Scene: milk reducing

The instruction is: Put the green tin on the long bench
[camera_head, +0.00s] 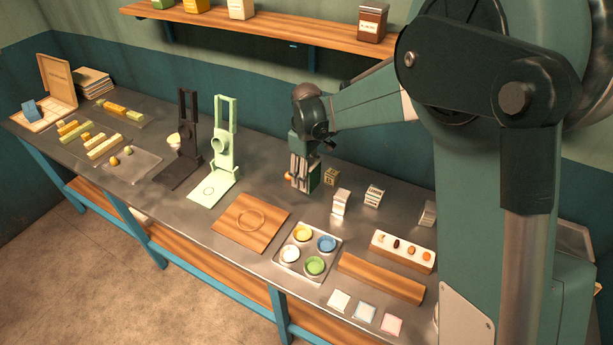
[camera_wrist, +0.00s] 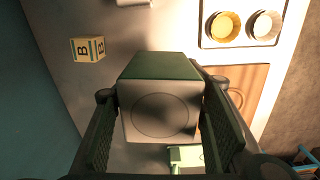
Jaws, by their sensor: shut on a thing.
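The green tin (camera_head: 315,177) is between the fingers of my gripper (camera_head: 301,172), over the back middle of the long bench (camera_head: 268,185). In the wrist view, the tin (camera_wrist: 160,112) shows a dark green side and a pale end face with a ring on it. The fingers of my gripper (camera_wrist: 162,90) are shut on it, one on each side. In the head view the fingers hide part of the tin. I cannot tell whether its lower edge touches the bench or hangs just above it.
A lettered block (camera_head: 332,176) stands just right of the tin, with white cartons (camera_head: 340,202) beyond. A pale green stand (camera_head: 222,150) is to the left. A wooden board (camera_head: 238,232) and a tray of coloured bowls (camera_head: 283,270) lie in front. A shelf (camera_head: 270,32) runs above.

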